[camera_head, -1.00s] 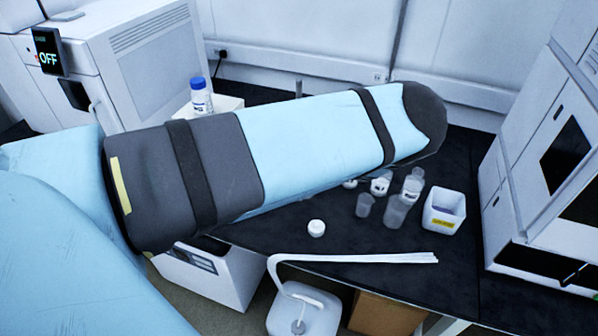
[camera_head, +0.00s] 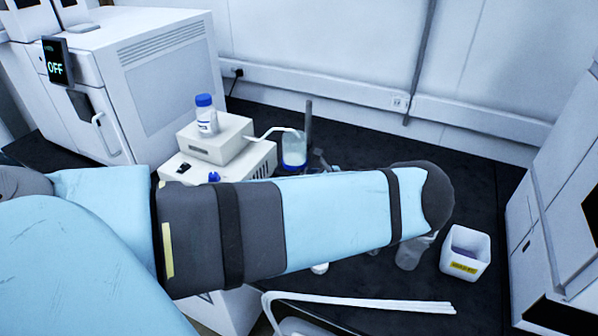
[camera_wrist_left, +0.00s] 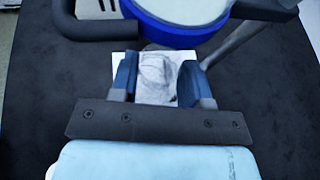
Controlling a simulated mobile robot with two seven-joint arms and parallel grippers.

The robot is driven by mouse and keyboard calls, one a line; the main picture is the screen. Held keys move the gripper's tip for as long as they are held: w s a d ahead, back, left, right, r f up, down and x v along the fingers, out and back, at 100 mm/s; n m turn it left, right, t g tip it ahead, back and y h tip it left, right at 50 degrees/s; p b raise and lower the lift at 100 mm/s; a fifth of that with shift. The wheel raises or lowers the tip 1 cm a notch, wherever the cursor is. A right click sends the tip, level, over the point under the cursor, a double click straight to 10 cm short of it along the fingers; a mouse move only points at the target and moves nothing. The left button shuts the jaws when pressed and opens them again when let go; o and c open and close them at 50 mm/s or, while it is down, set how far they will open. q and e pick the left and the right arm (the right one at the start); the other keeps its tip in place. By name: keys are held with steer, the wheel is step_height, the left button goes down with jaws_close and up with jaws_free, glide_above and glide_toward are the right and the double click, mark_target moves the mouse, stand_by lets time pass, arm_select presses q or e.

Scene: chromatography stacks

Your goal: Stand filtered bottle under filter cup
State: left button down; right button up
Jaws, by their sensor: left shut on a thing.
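The filter cup (camera_head: 294,148), clear with a blue lower rim, is held beside a grey upright rod at the back of the bench. In the left wrist view the cup (camera_wrist_left: 180,10) spans the top, its blue rim just beyond my fingers. My left gripper (camera_wrist_left: 158,78) is shut on a clear bottle (camera_wrist_left: 154,70), which I take for the filtered bottle. It is on the near side of the cup's rim. A white square (camera_wrist_left: 128,62) shows behind it. Whether the bottle touches anything below is unclear. In the head view my left arm hides the gripper and bottle.
A blue-capped bottle (camera_head: 206,116) stands on a white instrument (camera_head: 215,140) left of the cup. Clear cups (camera_head: 410,252) and a labelled white box (camera_head: 466,252) stand at right. White tubes (camera_head: 360,305) lie in front. The grey rod (camera_wrist_left: 235,42) slants right of the cup.

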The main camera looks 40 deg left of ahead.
arm_select(q)
steer(key=a+b, duration=0.1)
steer(key=a+f+b, duration=0.1)
steer(key=f+b, duration=0.1)
steer(key=shift+s+a+f, duration=0.2)
steer(key=shift+s+a, duration=0.05)
steer(key=shift+a, duration=0.15)
steer(key=shift+a+f+b, duration=0.15)
steer(key=shift+a+b, duration=0.1)
steer(key=shift+b, duration=0.05)
steer(key=shift+w+a, duration=0.1)
steer(key=c, duration=0.6)
jaws_free()
